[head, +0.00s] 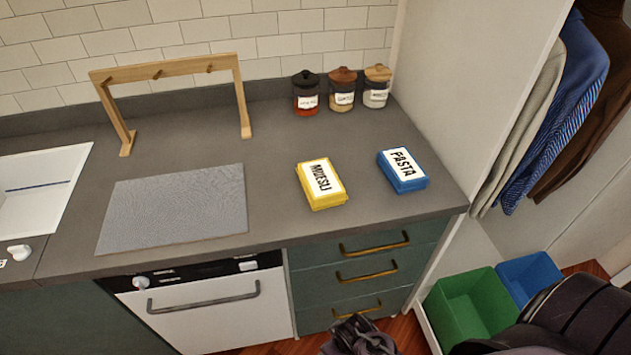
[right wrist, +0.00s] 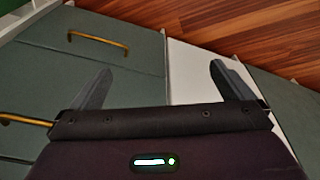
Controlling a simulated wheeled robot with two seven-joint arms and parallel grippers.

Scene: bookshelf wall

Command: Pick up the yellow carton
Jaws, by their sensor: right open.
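The yellow carton (head: 322,184), with a white label reading MUESLI, lies flat on the grey counter near its front edge in the head view. My right gripper (head: 355,335) shows at the bottom of the head view, below the counter in front of the drawers and apart from the carton. In the right wrist view my right gripper (right wrist: 160,85) is open, with its two fingers wide apart and nothing between them. The carton is not seen in the right wrist view. My left gripper is not in view.
A blue PASTA carton (head: 403,170) lies right of the yellow one. Several lidded jars (head: 342,95) stand at the back. A grey mat (head: 175,208) and wooden rack (head: 165,72) are left. A tall white panel (head: 470,90) bounds the counter's right. Green bin (head: 468,305) stands below.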

